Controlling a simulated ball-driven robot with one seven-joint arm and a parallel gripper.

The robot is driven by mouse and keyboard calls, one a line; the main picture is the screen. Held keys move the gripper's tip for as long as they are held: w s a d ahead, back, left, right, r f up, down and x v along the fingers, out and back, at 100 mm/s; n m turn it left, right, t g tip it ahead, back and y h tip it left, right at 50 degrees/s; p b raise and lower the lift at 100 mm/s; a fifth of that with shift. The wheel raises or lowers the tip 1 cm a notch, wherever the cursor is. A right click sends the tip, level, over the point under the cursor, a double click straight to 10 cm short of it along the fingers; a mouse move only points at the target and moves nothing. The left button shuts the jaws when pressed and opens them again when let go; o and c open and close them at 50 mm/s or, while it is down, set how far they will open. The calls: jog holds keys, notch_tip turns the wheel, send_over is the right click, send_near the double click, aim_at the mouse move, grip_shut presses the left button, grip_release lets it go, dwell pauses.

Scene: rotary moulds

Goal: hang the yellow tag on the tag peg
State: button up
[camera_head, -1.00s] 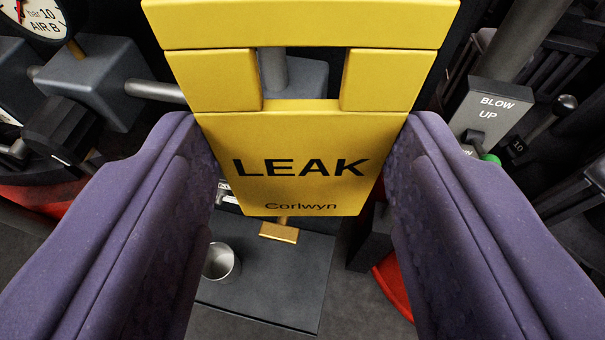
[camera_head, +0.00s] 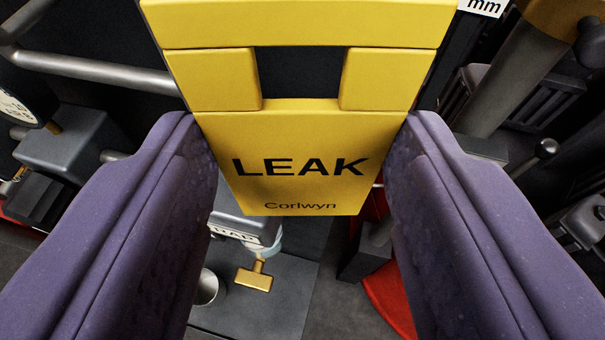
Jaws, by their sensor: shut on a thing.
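The yellow tag (camera_head: 300,140) reads "LEAK" and, in smaller letters, "Corlwyn". It has a square opening near its top, with a yellow bar above. My gripper (camera_head: 303,165) is shut on the tag, one purple finger at each side edge. The tag faces the camera and hides much of what lies behind it. Only dark background shows through its opening. I cannot make out the tag peg in this view.
A gauge (camera_head: 22,108) and grey block (camera_head: 68,140) stand at left, under a metal pipe (camera_head: 110,70). Below are a brass T-handle (camera_head: 254,277), a metal cup (camera_head: 207,287) and a grey plate (camera_head: 285,300). A red curved part (camera_head: 390,300) and a lever (camera_head: 530,160) are at right.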

aim_at(340, 133)
jog(key=shift+w+d+f+p, duration=0.1)
jog(key=shift+w+d+p, duration=0.2)
jog(key=shift+w, duration=0.6)
jog(key=shift+w+d+p, duration=0.2)
jog(key=shift+w+p, duration=0.1)
jog(key=shift+w, duration=0.6)
jog(key=shift+w+f+b, duration=0.25)
jog(key=shift+f+b, duration=0.05)
jog(key=shift+b, duration=0.2)
jog(key=shift+w+d+b, duration=0.15)
jog(key=shift+w+b, duration=0.15)
jog(key=shift+b, duration=0.1)
jog(key=o, duration=1.1)
